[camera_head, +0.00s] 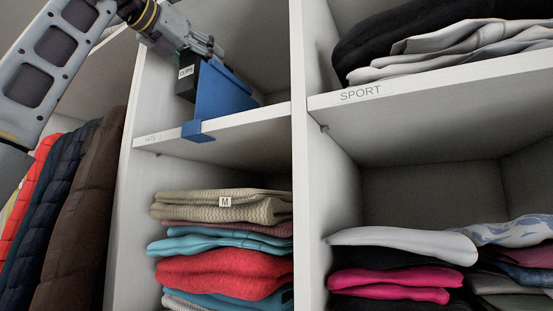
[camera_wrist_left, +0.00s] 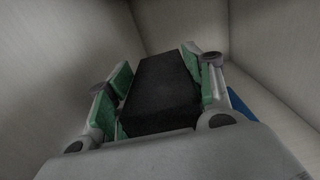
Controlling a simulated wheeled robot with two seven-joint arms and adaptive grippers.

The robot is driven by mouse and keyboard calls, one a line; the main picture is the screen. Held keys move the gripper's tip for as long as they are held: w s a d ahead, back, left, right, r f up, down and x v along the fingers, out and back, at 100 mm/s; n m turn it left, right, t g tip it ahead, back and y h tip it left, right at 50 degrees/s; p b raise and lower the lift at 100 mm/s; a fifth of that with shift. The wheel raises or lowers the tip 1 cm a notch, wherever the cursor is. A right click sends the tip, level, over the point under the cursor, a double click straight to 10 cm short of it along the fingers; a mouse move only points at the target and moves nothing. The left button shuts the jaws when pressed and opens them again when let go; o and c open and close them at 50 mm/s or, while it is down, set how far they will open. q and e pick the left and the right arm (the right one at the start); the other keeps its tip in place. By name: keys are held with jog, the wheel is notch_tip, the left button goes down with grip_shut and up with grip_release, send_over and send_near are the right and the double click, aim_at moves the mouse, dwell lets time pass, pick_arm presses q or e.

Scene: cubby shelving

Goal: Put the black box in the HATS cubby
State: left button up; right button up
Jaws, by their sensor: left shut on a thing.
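The black box (camera_head: 185,88) has a small white label on its front face. It is inside the cubby whose shelf edge carries the HATS label (camera_head: 151,139), towards that cubby's left side. My left gripper (camera_head: 196,53) reaches in from the upper left and is shut on the box from above. In the left wrist view the box (camera_wrist_left: 163,92) sits between the two green-padded fingers. Whether its underside touches the shelf I cannot tell. My right gripper is not in view.
A blue divider (camera_head: 222,96) stands just right of the box, clipped over the shelf edge. White uprights (camera_head: 311,150) bound the cubby. Folded clothes (camera_head: 225,265) fill the cubby below. The SPORT shelf (camera_head: 430,95) holds clothes at right. Jackets (camera_head: 75,220) hang at left.

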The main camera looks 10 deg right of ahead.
pick_arm(q)
jog(key=shift+r, duration=0.1)
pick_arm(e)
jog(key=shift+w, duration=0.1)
pick_arm(q)
jog(key=shift+s+a, duration=0.1)
jog(key=shift+s, duration=0.1)
jog(key=shift+w+f, duration=0.2)
jog(key=shift+f, duration=2.05)
jog(key=shift+s+f, duration=0.1)
jog(key=shift+f, duration=0.75)
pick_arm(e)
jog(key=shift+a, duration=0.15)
